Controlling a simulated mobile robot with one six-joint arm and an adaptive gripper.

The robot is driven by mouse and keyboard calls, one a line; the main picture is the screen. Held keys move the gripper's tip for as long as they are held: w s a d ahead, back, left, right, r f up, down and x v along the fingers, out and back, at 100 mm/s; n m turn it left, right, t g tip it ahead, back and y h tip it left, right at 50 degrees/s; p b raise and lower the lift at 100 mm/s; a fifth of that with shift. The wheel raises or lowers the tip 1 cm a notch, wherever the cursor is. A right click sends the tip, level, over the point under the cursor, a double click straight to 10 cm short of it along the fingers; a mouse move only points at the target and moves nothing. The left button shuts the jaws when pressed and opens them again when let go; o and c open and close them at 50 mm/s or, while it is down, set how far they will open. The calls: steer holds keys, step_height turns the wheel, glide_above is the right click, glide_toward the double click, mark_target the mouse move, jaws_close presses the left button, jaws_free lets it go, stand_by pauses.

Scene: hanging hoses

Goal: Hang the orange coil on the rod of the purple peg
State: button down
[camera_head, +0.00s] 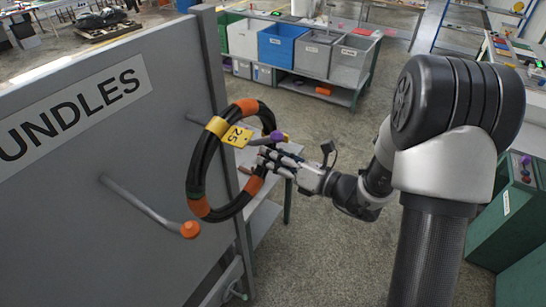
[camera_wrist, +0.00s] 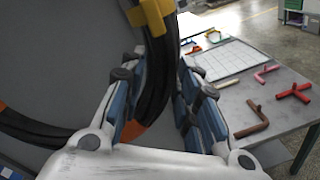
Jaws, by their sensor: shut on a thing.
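The coil (camera_head: 197,167) is a black hose ring with orange bands and a yellow tag reading 25. It hangs upright beside the grey panel. My gripper (camera_head: 265,162) is shut on its right side. In the wrist view the black hose (camera_wrist: 157,85) runs between the blue finger pads. The purple peg has a grey rod, with its panel end (camera_head: 194,120) left of the coil and its purple tip (camera_head: 277,136) just right of it, above my fingers. The coil and tag hide the middle of the rod. I cannot tell whether the rod passes through the ring.
Another rod with an orange tip (camera_head: 190,229) sticks out of the panel (camera_head: 75,195) at lower left. A grey table (camera_wrist: 255,95) with a white sheet and coloured pipe pieces stands behind. Coloured bins (camera_head: 281,46) stand on a far bench.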

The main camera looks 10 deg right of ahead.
steer(key=c, duration=1.1)
jaws_free()
steer(key=f+v, duration=0.1)
steer(key=v, duration=1.1)
steer(key=s+a+f+n+g+h+b, duration=0.1)
steer(key=s+a+f+n+g+b, duration=0.2)
steer(key=s+a+n+g+b, duration=0.4)
steer(key=s+a+f+n+g+h+b, duration=0.1)
steer(key=s+a+f+n+g+b, duration=0.3)
steer(key=s+n, duration=0.5)
steer(key=s+d+f+n+h+b, duration=0.3)
steer(key=s+f+n+h+b, duration=0.25)
steer(key=n, duration=0.45)
steer(key=shift+w+d+f+n+t+h+b, duration=0.1)
steer(key=shift+d+f+n+t+h+b, duration=0.1)
steer(key=shift+d+n+t+h+b, duration=0.8)
steer(key=shift+w+d+f+n+t+h+b, duration=0.15)
steer(key=shift+d+n+t+h+b, duration=0.25)
steer(key=shift+d+n+h+b, duration=0.65)
steer(key=shift+d+f+n+t+h+b, duration=0.35)
steer(key=shift+d+n+t+h, duration=0.35)
steer(key=shift+d+n, duration=0.8)
